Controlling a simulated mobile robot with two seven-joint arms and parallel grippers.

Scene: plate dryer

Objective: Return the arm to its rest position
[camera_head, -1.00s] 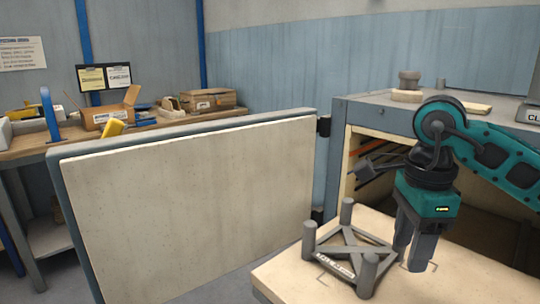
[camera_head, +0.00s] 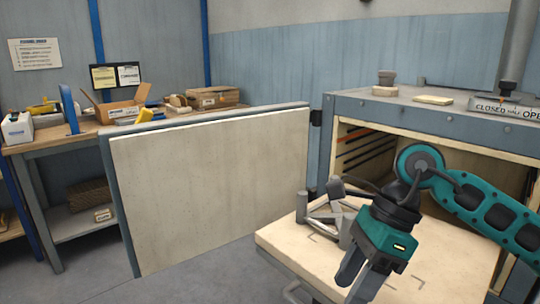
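My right arm comes in from the right, in teal and dark grey. Its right gripper (camera_head: 350,284) points down and to the left at the front left part of the pale board. Its two grey fingers look apart, with nothing seen between them. A grey frame with upright posts (camera_head: 346,234) stands on the pale board (camera_head: 440,268), behind and left of the gripper. The gripper and wrist hide part of it. I see no contact between the gripper and the frame. My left gripper is not in view.
The dryer (camera_head: 400,112) stands open behind my arm, its thick door (camera_head: 210,190) swung out to the left. A workbench (camera_head: 60,140) with a cardboard box (camera_head: 122,104) is at the back left. Floor (camera_head: 220,275) is clear in front of the door.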

